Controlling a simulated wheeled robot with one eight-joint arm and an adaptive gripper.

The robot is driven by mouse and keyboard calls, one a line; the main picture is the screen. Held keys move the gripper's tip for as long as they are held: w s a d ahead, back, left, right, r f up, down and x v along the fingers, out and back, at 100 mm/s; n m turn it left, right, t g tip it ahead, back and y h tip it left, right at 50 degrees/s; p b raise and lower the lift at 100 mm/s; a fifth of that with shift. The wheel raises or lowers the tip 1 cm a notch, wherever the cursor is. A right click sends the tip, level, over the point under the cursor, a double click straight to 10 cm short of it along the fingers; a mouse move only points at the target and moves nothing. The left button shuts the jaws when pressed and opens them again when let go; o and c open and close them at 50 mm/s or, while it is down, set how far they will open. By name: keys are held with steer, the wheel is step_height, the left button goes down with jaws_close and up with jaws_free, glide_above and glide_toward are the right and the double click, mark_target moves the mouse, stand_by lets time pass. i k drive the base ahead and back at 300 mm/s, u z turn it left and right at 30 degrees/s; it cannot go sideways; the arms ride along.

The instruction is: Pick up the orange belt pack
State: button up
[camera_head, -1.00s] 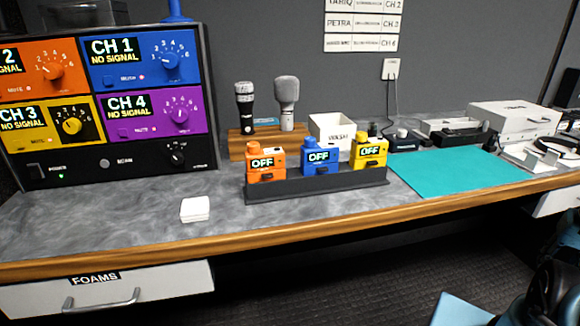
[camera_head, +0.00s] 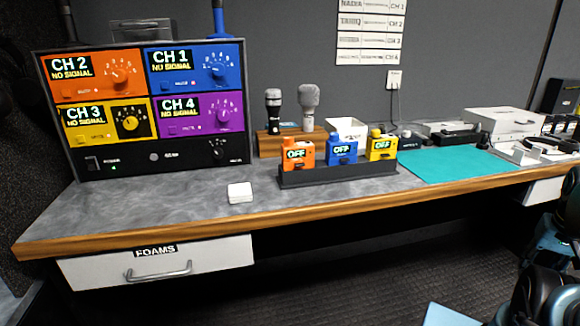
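The orange belt pack (camera_head: 297,154) stands upright at the left end of a dark rack (camera_head: 338,174) on the counter. Its small screen reads OFF. A blue belt pack (camera_head: 341,150) and a yellow belt pack (camera_head: 381,146) stand to its right in the same rack, also reading OFF. Dark and teal parts of my own arm show at the lower right edge, well apart from the rack. My gripper's fingers cannot be made out there.
A four-channel receiver (camera_head: 150,108) stands on the left. A white stack of cards (camera_head: 240,192) lies before the rack. Two microphones stand behind, the nearer dark one (camera_head: 274,110) at left. A teal mat (camera_head: 455,164) lies right. A FOAMS drawer (camera_head: 160,264) is shut below.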

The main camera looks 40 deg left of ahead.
mark_target(304, 150)
steer(key=u, duration=3.45)
steer(key=k, duration=1)
steer(key=z, duration=1)
steer(key=i, duration=0.95)
steer(key=u, duration=0.05)
